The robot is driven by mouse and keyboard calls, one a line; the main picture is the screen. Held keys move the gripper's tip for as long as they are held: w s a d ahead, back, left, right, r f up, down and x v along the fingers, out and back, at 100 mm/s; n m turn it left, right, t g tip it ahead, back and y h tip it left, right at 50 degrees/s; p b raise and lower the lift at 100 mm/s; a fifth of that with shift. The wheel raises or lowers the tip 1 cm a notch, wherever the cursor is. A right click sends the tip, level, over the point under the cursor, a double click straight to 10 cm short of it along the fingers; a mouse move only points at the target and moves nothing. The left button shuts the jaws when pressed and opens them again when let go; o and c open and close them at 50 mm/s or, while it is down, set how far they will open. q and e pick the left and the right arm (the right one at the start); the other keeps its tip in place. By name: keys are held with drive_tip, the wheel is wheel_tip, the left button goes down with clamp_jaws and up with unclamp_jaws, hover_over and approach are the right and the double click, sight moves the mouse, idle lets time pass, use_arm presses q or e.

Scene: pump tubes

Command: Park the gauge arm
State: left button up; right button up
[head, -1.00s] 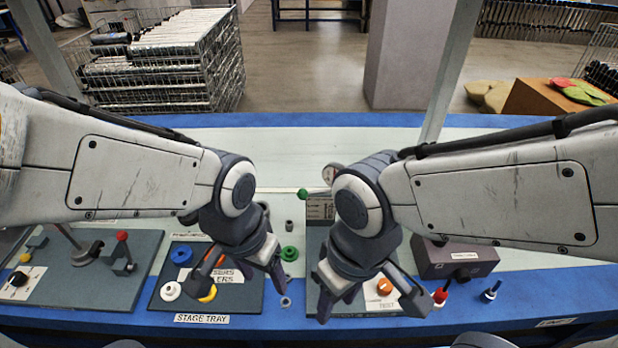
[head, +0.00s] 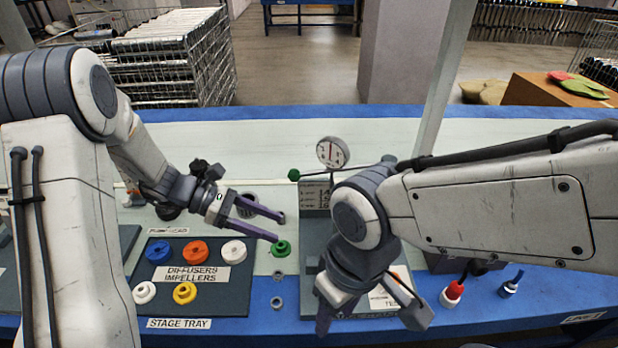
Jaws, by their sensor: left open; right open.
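The gauge (head: 332,152) is a round white dial with a red mark at the back of the grey test plate (head: 311,235). A thin dark gauge arm runs left from below the dial to a green knob (head: 293,175). My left gripper (head: 277,228) is open and empty, fingers pointing right, below and left of the green knob in the picture and apart from it. A green ring (head: 281,248) shows just below its fingertips. My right gripper (head: 372,320) is open over the front of the test plate, pointing down. My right arm hides part of the plate.
The stage tray (head: 240,300) holds blue, orange, white and yellow rings. Small grey nuts (head: 277,302) lie between tray and plate. Red-topped (head: 453,292) and blue-topped (head: 511,286) items stand at right. The pale bench behind the gauge is clear.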

sight(307, 174)
use_arm(q)
drive_tip(key=w+a+r+n+t+h, duration=0.1)
drive_tip(key=w+r+n+t+h, duration=0.4)
drive_tip(key=w, duration=0.4)
drive_tip(key=shift+n+g, duration=0.3)
drive_tip(key=shift+n, duration=0.3)
drive_tip(key=d, duration=0.3)
drive_tip(key=w+d, duration=0.1)
drive_tip(key=d, duration=0.5)
drive_tip(key=shift+w+d+f, duration=0.35)
drive_tip(key=shift+w+d, duration=0.05)
clamp_jaws()
